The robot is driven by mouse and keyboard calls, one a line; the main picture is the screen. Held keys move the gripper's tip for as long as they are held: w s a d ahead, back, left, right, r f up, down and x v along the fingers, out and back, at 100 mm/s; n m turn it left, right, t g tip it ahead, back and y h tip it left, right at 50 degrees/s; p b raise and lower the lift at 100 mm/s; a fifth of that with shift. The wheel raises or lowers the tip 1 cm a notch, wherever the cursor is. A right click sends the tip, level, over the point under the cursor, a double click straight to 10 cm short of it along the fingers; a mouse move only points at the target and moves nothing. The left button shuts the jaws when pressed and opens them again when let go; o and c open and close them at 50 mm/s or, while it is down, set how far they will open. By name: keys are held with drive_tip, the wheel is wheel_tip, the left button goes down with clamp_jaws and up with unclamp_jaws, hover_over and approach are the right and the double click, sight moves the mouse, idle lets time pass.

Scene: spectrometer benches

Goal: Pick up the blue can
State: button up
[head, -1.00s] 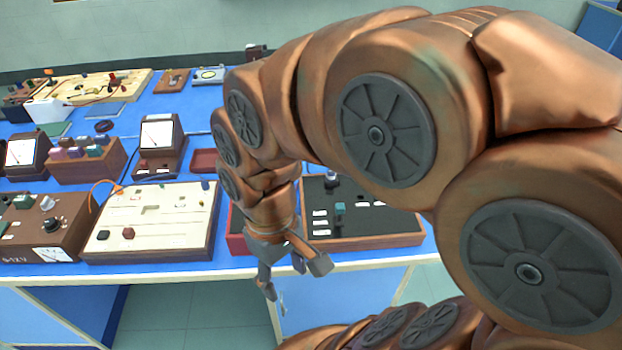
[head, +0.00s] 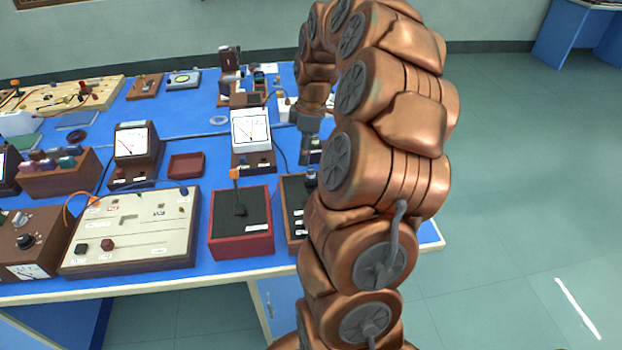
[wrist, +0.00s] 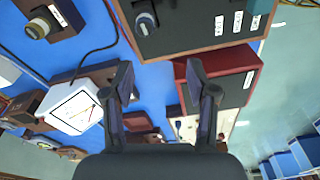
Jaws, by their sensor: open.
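I cannot make out a blue can in either current view; part of the bench is hidden behind my arm in the head view. My gripper (head: 308,150) hangs over the right part of the blue bench in the head view, pointing down, partly covered by my arm. In the wrist view my gripper (wrist: 162,88) has its two dark fingers spread wide apart, with nothing between them except the bench and equipment beyond.
A white-faced meter (head: 251,130) stands left of the gripper. A red box (head: 241,240) and a dark panel (head: 292,195) lie near the front edge. The cream circuit board (head: 135,232) is further left. Open floor (head: 530,180) lies to the right.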

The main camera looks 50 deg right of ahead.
sight(311, 170)
drive_tip(key=d, duration=0.1)
drive_tip(key=d+f, duration=0.1)
drive_tip(key=d, duration=0.1)
drive_tip(key=shift+s, duration=0.2)
drive_tip(key=shift+d+f, duration=0.1)
drive_tip(key=shift+f, duration=0.2)
drive_tip(key=shift+w+a+f+p, duration=0.15)
drive_tip(key=shift+f+p, duration=0.35)
drive_tip(key=shift+f, duration=0.7)
drive_tip(key=shift+w+a+f+p, duration=0.15)
drive_tip(key=shift+f+p, duration=0.3)
drive_tip(key=shift+f, duration=0.75)
drive_tip(key=shift+a+f+p, duration=0.15)
drive_tip(key=shift+f+p, duration=0.35)
drive_tip(key=shift+f, duration=0.7)
clamp_jaws()
